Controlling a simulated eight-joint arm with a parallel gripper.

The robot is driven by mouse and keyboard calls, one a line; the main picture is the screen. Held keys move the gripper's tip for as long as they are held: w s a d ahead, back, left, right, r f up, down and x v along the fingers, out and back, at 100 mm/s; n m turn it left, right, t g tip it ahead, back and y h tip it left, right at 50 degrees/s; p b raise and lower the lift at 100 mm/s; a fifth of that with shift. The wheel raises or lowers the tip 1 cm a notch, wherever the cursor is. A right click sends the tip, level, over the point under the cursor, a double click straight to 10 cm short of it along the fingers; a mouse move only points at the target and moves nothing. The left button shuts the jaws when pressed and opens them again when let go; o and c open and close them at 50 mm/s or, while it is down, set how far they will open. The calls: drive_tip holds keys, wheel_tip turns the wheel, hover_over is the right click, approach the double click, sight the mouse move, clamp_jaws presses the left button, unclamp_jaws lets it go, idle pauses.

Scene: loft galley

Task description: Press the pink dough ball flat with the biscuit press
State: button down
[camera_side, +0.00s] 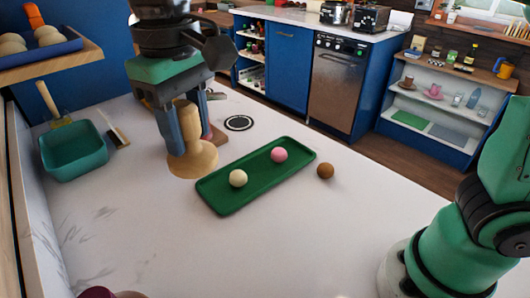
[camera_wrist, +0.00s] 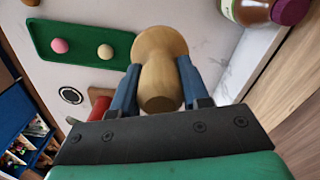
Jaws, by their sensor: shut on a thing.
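My gripper (camera_side: 192,122) is shut on the wooden biscuit press (camera_side: 191,156), with a blue finger on each side of its handle. In the wrist view the press (camera_wrist: 160,70) sits between the fingers, its round base facing away. In the side view the press is upright, left of the green tray (camera_side: 222,206); I cannot tell whether its base touches the counter. The pink dough ball (camera_side: 279,155) rests in the tray's far right part. A cream ball (camera_side: 238,178) rests in its near left part. Both balls look round. The wrist view also shows the pink ball (camera_wrist: 61,46).
A brown ball (camera_side: 325,171) lies on the counter (camera_side: 330,235) right of the tray. A teal bin (camera_side: 73,155) and a brush (camera_side: 115,132) are at the left. A jar with a purple lid (camera_wrist: 290,10) stands near the counter edge. The front counter is mostly clear.

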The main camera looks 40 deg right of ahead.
drive_tip(key=c, duration=1)
unclamp_jaws()
clamp_jaws()
drive_tip(key=w+d+f+m, duration=0.3)
drive_tip(key=d, duration=0.5)
drive_tip(key=w+d+f+m, duration=0.3)
drive_tip(key=d+f, duration=0.1)
drive_tip(key=d, duration=0.5)
drive_tip(key=w+d+f+m, duration=0.3)
drive_tip(key=d, duration=0.5)
drive_tip(key=shift+f, duration=2.8)
